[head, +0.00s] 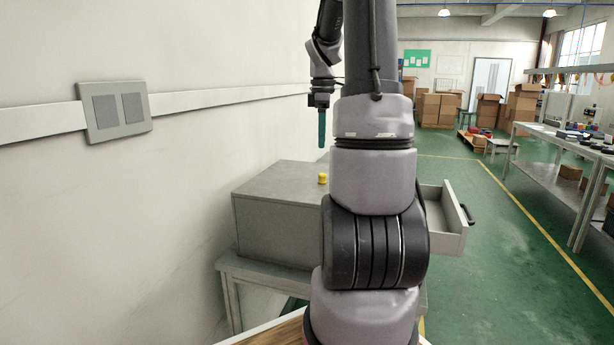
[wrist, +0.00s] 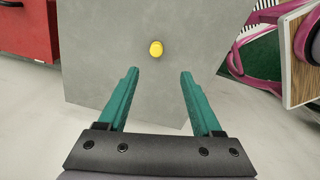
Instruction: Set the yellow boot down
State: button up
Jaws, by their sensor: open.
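The yellow boot (head: 323,178) is a small yellow piece standing on the flat grey top of a cabinet (head: 277,220). In the wrist view the boot (wrist: 156,48) is on the bare grey top (wrist: 110,45), beyond the fingertips and roughly midway between their lines. My gripper (head: 322,128) hangs above the cabinet with its teal fingers pointing down, apart from the boot. In the wrist view my gripper (wrist: 158,72) is open, with nothing between its fingers. Part of the cabinet is hidden behind my arm.
An open drawer (head: 446,225) with a dark handle sticks out at the cabinet's right. The cabinet stands on a grey bench (head: 228,265) by the wall. A red cabinet (wrist: 28,28) is at the wrist view's upper left. The top around the boot is clear.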

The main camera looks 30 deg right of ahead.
send_over(322, 174)
jog(key=shift+n, duration=0.3)
notch_tip(322, 174, down, 6)
jog(key=shift+w+r, duration=0.1)
jog(key=shift+r, duration=0.15)
jog(key=shift+f, duration=2.95)
grip_shut()
